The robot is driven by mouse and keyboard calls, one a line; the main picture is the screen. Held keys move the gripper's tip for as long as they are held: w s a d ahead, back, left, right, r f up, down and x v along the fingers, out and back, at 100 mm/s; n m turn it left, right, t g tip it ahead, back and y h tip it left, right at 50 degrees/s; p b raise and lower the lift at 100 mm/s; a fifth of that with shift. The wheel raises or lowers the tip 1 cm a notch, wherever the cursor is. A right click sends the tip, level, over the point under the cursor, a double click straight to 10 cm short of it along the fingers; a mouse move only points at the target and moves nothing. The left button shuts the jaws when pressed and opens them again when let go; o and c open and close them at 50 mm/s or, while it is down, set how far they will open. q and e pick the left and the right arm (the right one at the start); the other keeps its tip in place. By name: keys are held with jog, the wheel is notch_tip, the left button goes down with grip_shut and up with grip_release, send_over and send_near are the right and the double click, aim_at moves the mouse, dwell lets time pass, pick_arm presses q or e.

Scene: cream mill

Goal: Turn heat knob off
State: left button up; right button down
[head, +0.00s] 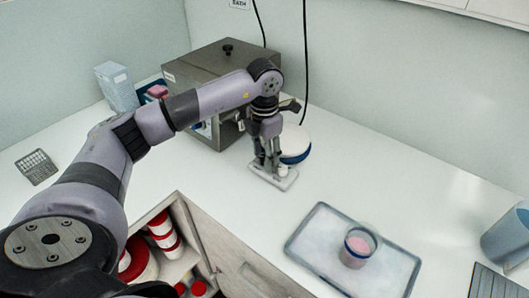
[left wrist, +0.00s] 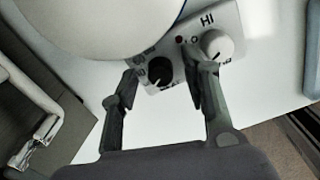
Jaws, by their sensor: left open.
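A hotplate with a light-grey control panel (head: 283,181) stands beside the steel box, and a white round vessel with a blue band (head: 300,146) sits on it. In the left wrist view the panel (left wrist: 190,60) carries a black knob (left wrist: 160,72) and a white knob (left wrist: 216,44), with "HI" printed near the white one. Which knob is the heat knob I cannot read. My left gripper (head: 268,165) is over the panel, open; in the wrist view its fingertips (left wrist: 163,72) lie on either side of the black knob, the right one close to the white knob. Contact is unclear.
A steel box (head: 215,80) stands directly behind my left gripper. A grey tray (head: 310,235) with a pink-filled jar (head: 358,246) lies front right. An open drawer (head: 185,265) holds red-and-white containers. A blue jug (head: 508,238) stands at the right edge. The counter's right rear is clear.

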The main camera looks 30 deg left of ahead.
pick_arm(q)
jog(key=shift+r, duration=0.1)
notch_tip(320, 180, up, 12)
dwell(0.5)
dwell(0.4)
